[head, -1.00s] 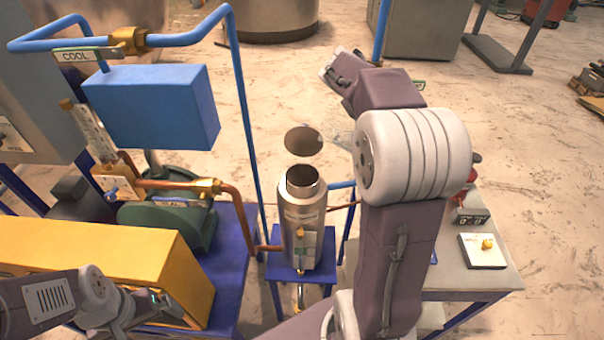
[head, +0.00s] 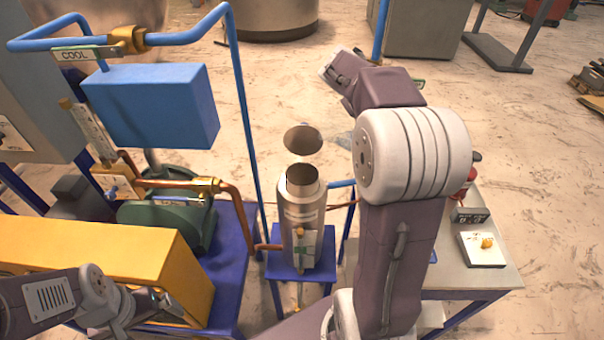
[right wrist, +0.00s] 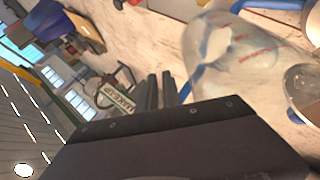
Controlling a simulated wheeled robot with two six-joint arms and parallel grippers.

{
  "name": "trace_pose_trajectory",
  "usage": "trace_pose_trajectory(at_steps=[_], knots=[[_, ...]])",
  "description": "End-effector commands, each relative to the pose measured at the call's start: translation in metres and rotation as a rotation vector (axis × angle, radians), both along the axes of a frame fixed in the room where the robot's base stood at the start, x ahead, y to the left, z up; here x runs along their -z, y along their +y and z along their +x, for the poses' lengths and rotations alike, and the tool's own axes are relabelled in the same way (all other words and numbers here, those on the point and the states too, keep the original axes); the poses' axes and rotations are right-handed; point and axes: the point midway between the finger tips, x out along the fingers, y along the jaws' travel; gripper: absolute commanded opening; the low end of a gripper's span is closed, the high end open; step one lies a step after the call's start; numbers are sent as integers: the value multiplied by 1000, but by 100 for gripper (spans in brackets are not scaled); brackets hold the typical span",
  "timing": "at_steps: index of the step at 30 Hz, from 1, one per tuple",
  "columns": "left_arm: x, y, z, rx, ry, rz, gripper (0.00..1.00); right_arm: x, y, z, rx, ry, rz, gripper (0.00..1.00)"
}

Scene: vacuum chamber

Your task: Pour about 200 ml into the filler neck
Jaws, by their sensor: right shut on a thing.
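The filler neck (head: 302,188) is an upright, open-topped metal cylinder on a blue stand in the head view. A thin round disc (head: 303,140) shows just behind its mouth. A clear vessel with red markings (right wrist: 240,62) fills the upper right of the right wrist view, tilted in the picture. Its clear edge (head: 342,140) seems to show beside my right arm in the head view. My right gripper (right wrist: 162,92) is shut on the vessel; the arm hides the grip from the head. My left gripper (head: 168,303) is at lower left, its jaw opening unclear.
A blue pipe (head: 240,100) rises left of the neck, and a copper pipe (head: 236,215) runs beside it. A blue box (head: 150,105) and a yellow housing (head: 110,265) stand left. A grey table (head: 490,280) with a small switch plate (head: 482,250) stands right.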

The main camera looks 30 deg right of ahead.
Motion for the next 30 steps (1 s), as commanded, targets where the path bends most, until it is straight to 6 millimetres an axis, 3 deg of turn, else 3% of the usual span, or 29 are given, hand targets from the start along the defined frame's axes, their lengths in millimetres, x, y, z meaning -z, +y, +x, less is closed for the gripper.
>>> trace_pose_trajectory(at_steps=[20, 25, 30], knots=[[-5, 0, 0, 0, 0, 0, 100, 2, -3, -1, 1, -7, 27, 0], [-26, 0, 0, 0, 0, 0, 100, 17, -15, -6, 8, -37, 144, 0], [-35, 0, 0, 0, 0, 0, 100, 47, -26, -8, 6, -59, 241, 0]])
